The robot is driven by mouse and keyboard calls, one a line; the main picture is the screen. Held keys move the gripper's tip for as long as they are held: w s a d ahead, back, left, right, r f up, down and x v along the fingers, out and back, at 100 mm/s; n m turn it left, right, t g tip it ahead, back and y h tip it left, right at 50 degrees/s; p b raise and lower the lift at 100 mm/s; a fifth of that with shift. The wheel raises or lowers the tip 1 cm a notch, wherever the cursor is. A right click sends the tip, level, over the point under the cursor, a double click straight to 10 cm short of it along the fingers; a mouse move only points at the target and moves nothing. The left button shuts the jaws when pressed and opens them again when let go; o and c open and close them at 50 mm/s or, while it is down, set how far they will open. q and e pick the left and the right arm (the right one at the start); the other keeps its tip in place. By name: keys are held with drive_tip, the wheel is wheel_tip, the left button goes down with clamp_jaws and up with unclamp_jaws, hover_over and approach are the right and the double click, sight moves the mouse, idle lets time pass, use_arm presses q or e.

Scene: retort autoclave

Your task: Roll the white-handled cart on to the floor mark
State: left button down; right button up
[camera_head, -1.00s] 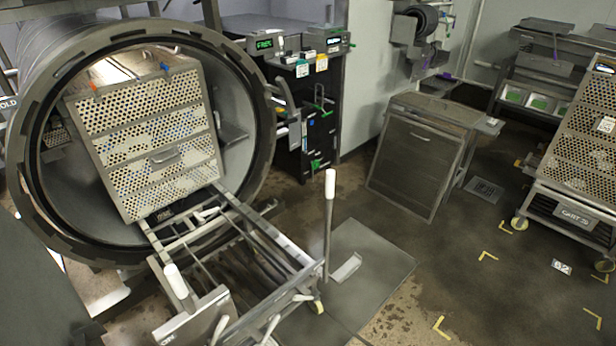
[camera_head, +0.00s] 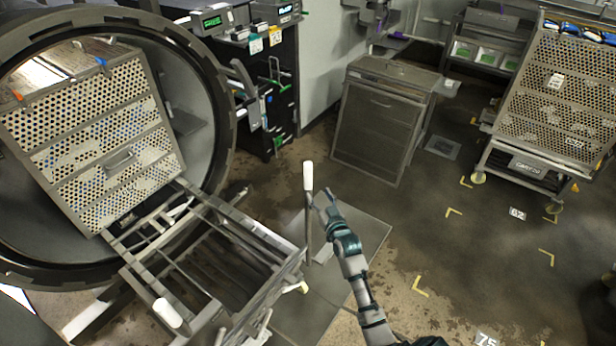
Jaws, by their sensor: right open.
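The white-handled cart (camera_head: 228,228) is an empty metal frame with rails, standing in front of the round open retort. One white grip (camera_head: 308,176) tops an upright post at its right side; another white grip (camera_head: 167,312) is at its near left. My right gripper (camera_head: 322,200) is open and empty, just right of the upright post; I cannot tell whether it touches it. My left gripper is out of view. Yellow corner marks (camera_head: 453,212) lie on the floor to the right, around a plate reading 62 (camera_head: 517,214).
A perforated basket (camera_head: 105,150) sits in the retort (camera_head: 222,110) mouth. A grey cabinet (camera_head: 375,125) stands beyond the cart. A second cart with a loaded basket (camera_head: 560,95) stands at the far right. A plate reading 75 (camera_head: 485,340) is at the bottom. The floor between is open.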

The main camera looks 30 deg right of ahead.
sight(310, 181)
drive_tip(key=w, duration=0.3)
drive_tip(key=w+d, duration=0.1)
drive_tip(key=w, duration=0.5)
drive_tip(key=shift+w+d, duration=0.3)
drive_tip(key=shift+d, duration=0.05)
drive_tip(key=shift+w+d+f, duration=0.1)
drive_tip(key=shift+w+d, duration=0.2)
drive_tip(key=shift+w, duration=0.05)
drive_tip(key=shift+a, duration=0.15)
drive_tip(key=shift+c, duration=0.5)
drive_tip(key=shift+s+a, duration=0.1)
clamp_jaws()
